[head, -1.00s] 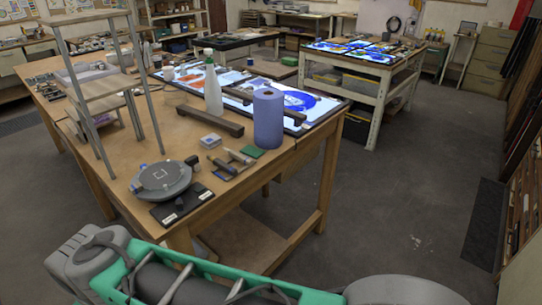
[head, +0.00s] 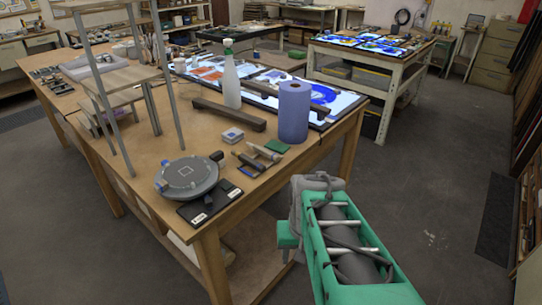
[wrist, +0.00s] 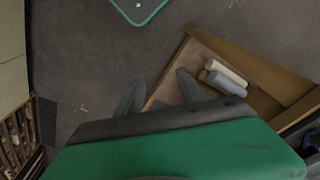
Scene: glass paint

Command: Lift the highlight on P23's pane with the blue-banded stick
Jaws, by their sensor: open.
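In the head view, several slim sticks and handled tools (head: 262,153) lie on the near wooden table; I cannot make out which has a blue band. Painted glass with blue and orange areas lies on the lit table panel (head: 345,101). No P23 label is readable, so I cannot tell which pane it is. A round grey turntable (head: 187,178) with a small pale square mark stands near the table's front corner. My gripper (wrist: 160,77) is open and empty in the wrist view, above the floor and the table's low shelf. Its fingers are hidden in the head view.
A blue paper roll (head: 294,111), a spray bottle (head: 231,80) and dark bars (head: 229,115) stand or lie around the tools. A black labelled plate (head: 209,204) lies by the turntable. The floor (head: 430,190) to the right is clear.

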